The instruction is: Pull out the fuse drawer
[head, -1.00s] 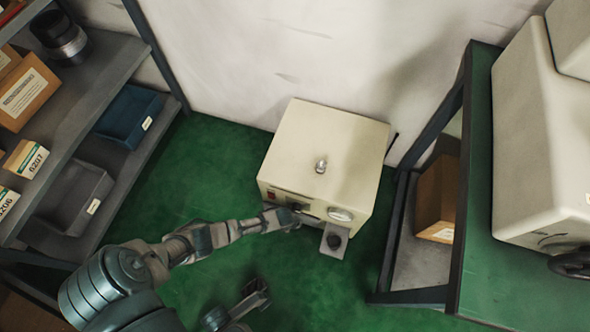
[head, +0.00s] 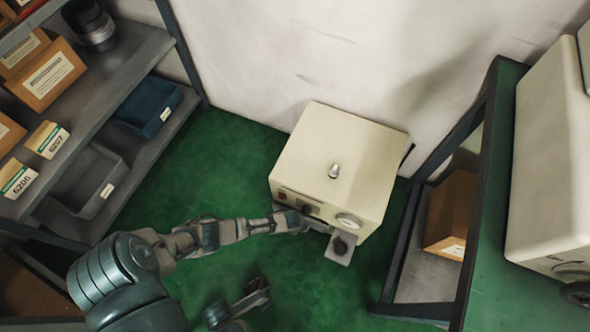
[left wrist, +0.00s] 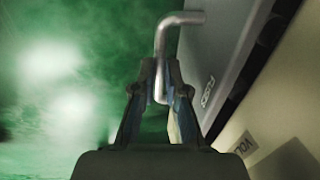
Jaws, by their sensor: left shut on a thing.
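The cream cabinet (head: 334,155) stands on the green floor against the wall. A knob or lamp (head: 334,171) is on its top, and a red switch (head: 283,195) and round gauge (head: 348,220) are on its front. My left gripper (head: 304,222) is at the front, left of the gauge. In the left wrist view its fingers (left wrist: 160,92) are shut on a bent metal handle (left wrist: 181,19) beside a grey panel (left wrist: 215,45) marked like "FUSES". How far the drawer is out cannot be told. A dark jointed part (head: 255,292), perhaps my right gripper, is low in the head view.
A grey plate with a black knob (head: 341,247) juts from the cabinet's lower front. Shelves with boxes and bins (head: 150,105) stand left. A green-topped bench (head: 490,200) stands right, with a carton (head: 450,215) below. The floor before the cabinet is open.

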